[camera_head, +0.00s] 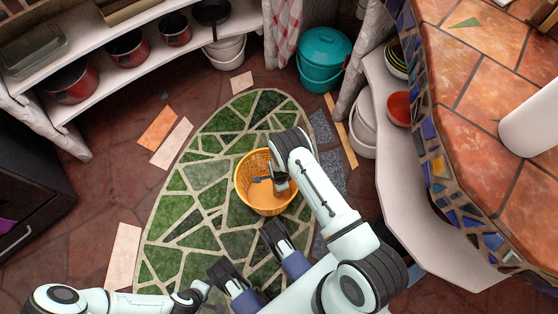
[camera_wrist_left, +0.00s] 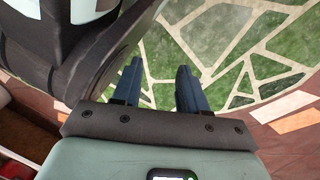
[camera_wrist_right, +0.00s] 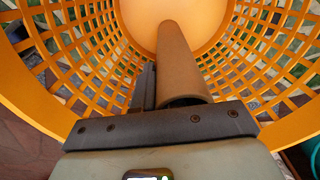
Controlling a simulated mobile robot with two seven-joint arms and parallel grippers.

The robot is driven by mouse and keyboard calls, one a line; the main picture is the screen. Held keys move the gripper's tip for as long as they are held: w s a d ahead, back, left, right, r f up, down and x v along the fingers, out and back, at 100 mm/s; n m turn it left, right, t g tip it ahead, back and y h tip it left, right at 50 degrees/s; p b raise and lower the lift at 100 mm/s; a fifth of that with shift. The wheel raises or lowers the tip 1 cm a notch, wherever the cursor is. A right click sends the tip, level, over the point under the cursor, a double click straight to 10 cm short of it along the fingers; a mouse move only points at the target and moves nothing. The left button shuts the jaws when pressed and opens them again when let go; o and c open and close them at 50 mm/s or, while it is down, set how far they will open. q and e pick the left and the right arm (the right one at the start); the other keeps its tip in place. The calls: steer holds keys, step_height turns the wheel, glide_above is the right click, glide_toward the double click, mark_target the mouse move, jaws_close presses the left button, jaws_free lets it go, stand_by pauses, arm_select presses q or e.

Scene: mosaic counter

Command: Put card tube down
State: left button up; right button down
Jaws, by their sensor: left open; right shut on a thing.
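A yellow-orange lattice basket (camera_head: 242,190) stands on the green mosaic floor patch. My right gripper (camera_head: 265,181) reaches down into it. In the right wrist view, the right gripper (camera_wrist_right: 158,85) is shut on the brown card tube (camera_wrist_right: 181,62). The tube points down toward the solid orange bottom of the basket (camera_wrist_right: 40,95); I cannot tell whether it touches. One finger is mostly hidden by the tube. In the head view I cannot make out the tube clearly. My left gripper (camera_wrist_left: 157,88) is open and empty above the floor, apart from the basket.
A teal bucket (camera_head: 322,55) stands behind the basket. Shelves with red pots (camera_head: 127,48) are at the upper left. A tiled counter (camera_head: 480,75) with a white cylinder (camera_head: 533,120) is at the right. The mosaic floor (camera_head: 200,180) left of the basket is clear.

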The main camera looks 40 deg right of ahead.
arm_select(q)
steer(key=shift+s+a+f+g+b, duration=0.15)
steer(key=shift+s+f+g+b, duration=0.15)
steer(key=shift+s+f+b, duration=0.4)
arm_select(e)
steer(key=shift+f, duration=0.45)
arm_select(q)
steer(key=shift+s, duration=0.25)
arm_select(e)
steer(key=c, duration=1.2)
jaws_free()
arm_select(q)
steer(key=shift+w+r+p, duration=0.15)
steer(key=shift+p, duration=0.2)
arm_select(e)
steer(key=shift+r, duration=0.1)
